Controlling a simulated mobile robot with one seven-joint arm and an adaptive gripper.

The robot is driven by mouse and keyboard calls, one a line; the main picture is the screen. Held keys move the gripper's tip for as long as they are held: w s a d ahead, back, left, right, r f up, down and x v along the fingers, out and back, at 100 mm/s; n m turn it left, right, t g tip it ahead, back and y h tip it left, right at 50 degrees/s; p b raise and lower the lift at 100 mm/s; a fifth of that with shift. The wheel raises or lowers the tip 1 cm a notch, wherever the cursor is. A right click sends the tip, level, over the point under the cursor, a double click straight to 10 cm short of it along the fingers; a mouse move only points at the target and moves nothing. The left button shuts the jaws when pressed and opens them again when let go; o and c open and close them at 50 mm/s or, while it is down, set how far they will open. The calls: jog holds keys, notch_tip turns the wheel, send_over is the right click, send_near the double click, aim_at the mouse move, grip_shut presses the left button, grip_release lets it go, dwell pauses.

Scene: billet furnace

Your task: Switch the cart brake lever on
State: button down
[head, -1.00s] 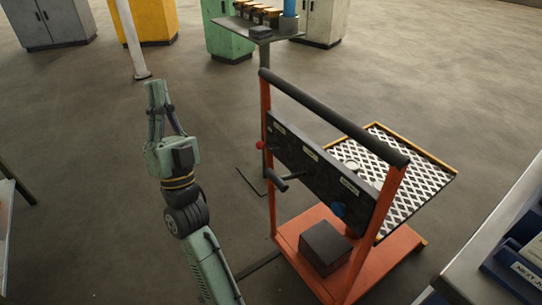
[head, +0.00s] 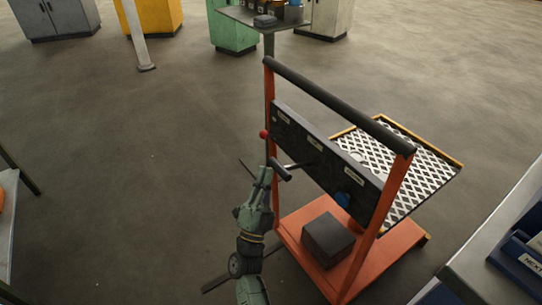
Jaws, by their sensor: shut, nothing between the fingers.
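An orange cart (head: 393,205) with a black push bar (head: 335,103) carries a dark control panel (head: 315,150). Each has a small label too small to read, so I cannot tell for certain which is the brake lever. My gripper (head: 266,172) is shut and empty, fingers pointing up, just left of the black handle and below the red knob. Contact with the handle is unclear.
A dark box (head: 327,240) sits on the cart's lower deck. A mesh tray (head: 425,170) lies behind the panel. A grey bench (head: 490,225) with blue bins stands at the right, and a small table (head: 265,22) stands behind.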

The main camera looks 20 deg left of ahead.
aim_at(272, 135)
jog(key=p+x, duration=0.3)
jog(key=x, duration=0.6)
jog(key=shift+a, duration=0.1)
jog(key=shift+f+n+b, duration=0.1)
jog(key=shift+n+b, duration=0.2)
jog(key=shift+b, duration=0.75)
jog(key=shift+y, duration=0.5)
